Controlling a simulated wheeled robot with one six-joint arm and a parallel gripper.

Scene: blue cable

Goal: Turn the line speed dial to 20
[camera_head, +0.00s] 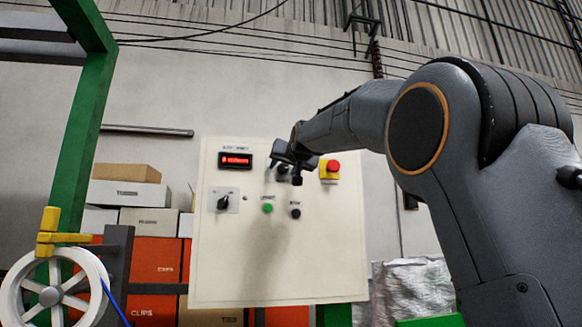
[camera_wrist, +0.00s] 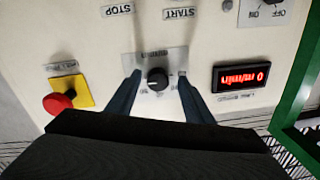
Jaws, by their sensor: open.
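The line speed dial (camera_wrist: 157,79) is a black round knob on a grey plate with small markings, seen upside down in the wrist view. Its pointer is too small to read. My gripper (camera_wrist: 158,84) is open, with one finger on each side of the dial; I cannot tell if either touches it. In the head view my gripper (camera_head: 296,164) is in front of the upper middle of the white panel (camera_head: 310,262) and partly hides the dial (camera_head: 283,171). The red display (camera_wrist: 242,76) beside the dial reads 0 m/min.
The red emergency button (camera_head: 333,166) on a yellow base sits close to the right of my gripper. A green button (camera_head: 267,208), a black button (camera_head: 295,213) and a black rotary switch (camera_head: 223,202) are lower on the panel.

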